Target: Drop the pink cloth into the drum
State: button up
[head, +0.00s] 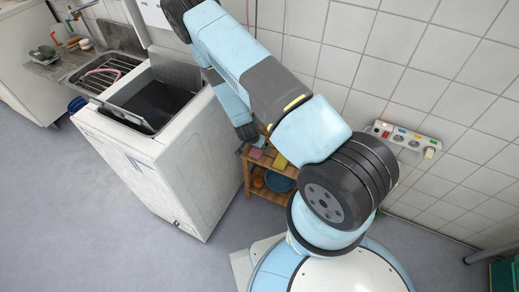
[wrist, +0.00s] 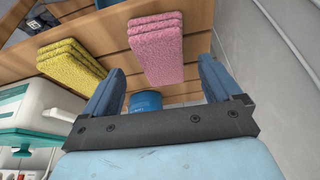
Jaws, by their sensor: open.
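The pink cloth (wrist: 157,47) is a folded, textured stack lying on a wooden shelf, beside a similar yellow one. It also shows small in the head view (head: 257,153), on the low wooden rack. My gripper (wrist: 160,66) is open, its two blue fingers apart on either side of the pink cloth's near end in the picture, with nothing held. I cannot tell how far the cloth is from the fingertips. The drum (head: 157,102) is the dark opening in the top of the white washing machine (head: 160,150), whose lid stands open. The drum's inside is mostly in shadow.
The yellow cloth (wrist: 72,64) lies left of the pink one. The rack (head: 247,178) stands between the washer and the tiled wall, with a blue basin (head: 278,182) low down. A sink (head: 105,70) lies beyond the washer. Floor at the left front is clear.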

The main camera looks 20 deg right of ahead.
jog(key=shift+x, duration=1.65)
jog(key=shift+w+a, duration=0.1)
jog(key=shift+c, duration=0.3)
jog(key=c, duration=1.1)
